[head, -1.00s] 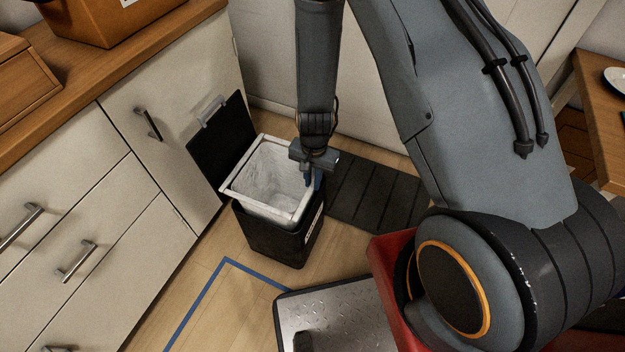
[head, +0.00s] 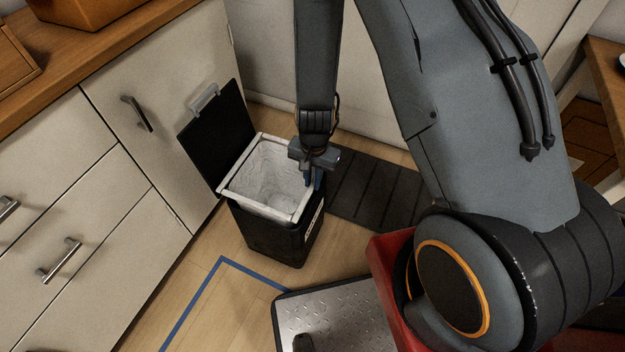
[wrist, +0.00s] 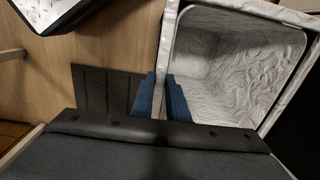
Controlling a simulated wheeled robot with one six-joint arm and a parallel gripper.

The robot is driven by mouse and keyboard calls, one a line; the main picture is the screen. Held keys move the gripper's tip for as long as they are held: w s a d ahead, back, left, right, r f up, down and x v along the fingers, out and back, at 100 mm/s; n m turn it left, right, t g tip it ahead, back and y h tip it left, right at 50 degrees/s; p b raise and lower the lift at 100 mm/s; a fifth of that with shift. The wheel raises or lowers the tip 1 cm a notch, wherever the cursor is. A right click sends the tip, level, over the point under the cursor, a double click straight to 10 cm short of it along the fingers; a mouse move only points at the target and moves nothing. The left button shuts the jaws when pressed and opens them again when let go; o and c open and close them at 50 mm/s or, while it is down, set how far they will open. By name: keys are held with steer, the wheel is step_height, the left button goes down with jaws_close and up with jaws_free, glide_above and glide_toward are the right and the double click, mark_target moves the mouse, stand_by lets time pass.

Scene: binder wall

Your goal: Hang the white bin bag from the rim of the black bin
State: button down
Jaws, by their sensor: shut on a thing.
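The white bin bag (head: 268,173) is held open by a square white rim. Its lower part is inside the black bin (head: 268,238), and its rim sits at or just above the bin's rim; I cannot tell whether they touch. The bin's lid (head: 213,135) stands open at the back left. My gripper (head: 314,180) points down at the right side of the bag and is shut on its rim. In the wrist view, the blue fingers (wrist: 161,98) pinch the white rim, with the creased bag interior (wrist: 225,85) to the right.
A cream cabinet with drawers (head: 100,195) stands close on the left. A dark ribbed mat (head: 375,190) lies right of the bin. Blue tape (head: 195,300) marks the floor in front, and a metal tread plate (head: 340,315) is at the lower middle.

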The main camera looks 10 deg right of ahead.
steer(key=shift+f+b, duration=0.35)
steer(key=shift+b, duration=0.05)
steer(key=c, duration=1.6)
jaws_free()
steer(key=shift+c, duration=0.2)
steer(key=shift+r, duration=0.15)
step_height(320, 180, up, 3)
steer(key=p, duration=0.3)
steer(key=shift+s, duration=0.1)
steer(key=shift+r+p, duration=0.8)
steer(key=shift+r, duration=1.5)
